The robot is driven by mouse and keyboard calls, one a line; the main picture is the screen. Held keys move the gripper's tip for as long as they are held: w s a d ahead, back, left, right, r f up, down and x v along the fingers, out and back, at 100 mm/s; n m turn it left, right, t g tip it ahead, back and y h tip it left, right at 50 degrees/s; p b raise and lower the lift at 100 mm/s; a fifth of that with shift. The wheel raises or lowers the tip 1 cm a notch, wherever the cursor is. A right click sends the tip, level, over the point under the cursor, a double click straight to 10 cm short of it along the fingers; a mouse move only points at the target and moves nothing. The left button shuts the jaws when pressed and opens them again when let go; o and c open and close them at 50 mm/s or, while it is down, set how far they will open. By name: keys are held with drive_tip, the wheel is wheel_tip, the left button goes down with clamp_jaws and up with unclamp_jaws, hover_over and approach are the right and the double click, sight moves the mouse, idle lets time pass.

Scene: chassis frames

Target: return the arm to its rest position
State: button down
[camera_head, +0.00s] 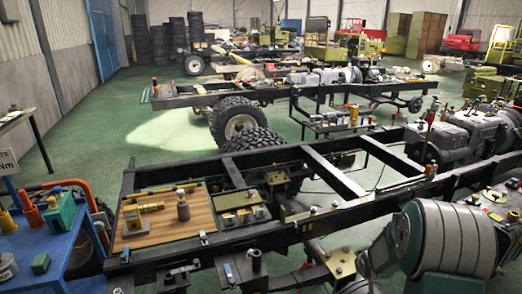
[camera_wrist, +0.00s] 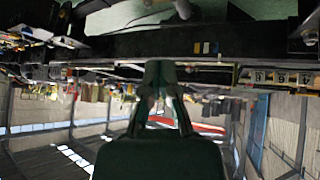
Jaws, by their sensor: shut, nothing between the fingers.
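My gripper (camera_wrist: 160,72) shows in the middle of the wrist view, its dark fingers together and nothing seen between them. The wrist picture is upside down, with the roof and windows at the bottom. A dark frame beam (camera_wrist: 190,42) crosses above the fingertips in that picture; I cannot tell the gap between them. My arm and gripper do not show in the head view. There the nearest black chassis frame (camera_head: 345,215) stretches across the hall in front of me.
A wooden board (camera_head: 190,232) with small parts lies on the chassis frame. A blue cart (camera_head: 50,250) stands at left, a large grey drum (camera_head: 455,240) at right. Tyres (camera_head: 240,122) lie behind the frame. Green floor (camera_head: 110,125) is open at the back left.

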drive_tip(key=s+a+r+g, duration=0.1)
drive_tip(key=s+a+r, duration=0.5)
drive_tip(key=r, duration=0.4)
drive_tip(key=s+a+r, duration=0.3)
drive_tip(key=s+r, duration=0.4)
drive_tip(key=r, duration=0.3)
drive_tip(key=s+a+r+y, duration=0.1)
drive_tip(key=s+a+r, duration=0.1)
drive_tip(key=s, duration=0.8)
drive_tip(key=s+a+r+g, duration=0.1)
drive_tip(key=s+a+r, duration=0.2)
drive_tip(key=s, duration=0.6)
drive_tip(key=shift+s+a+r+y, duration=0.3)
drive_tip(key=shift+s+a+y, duration=0.1)
drive_tip(key=shift+a, duration=0.6)
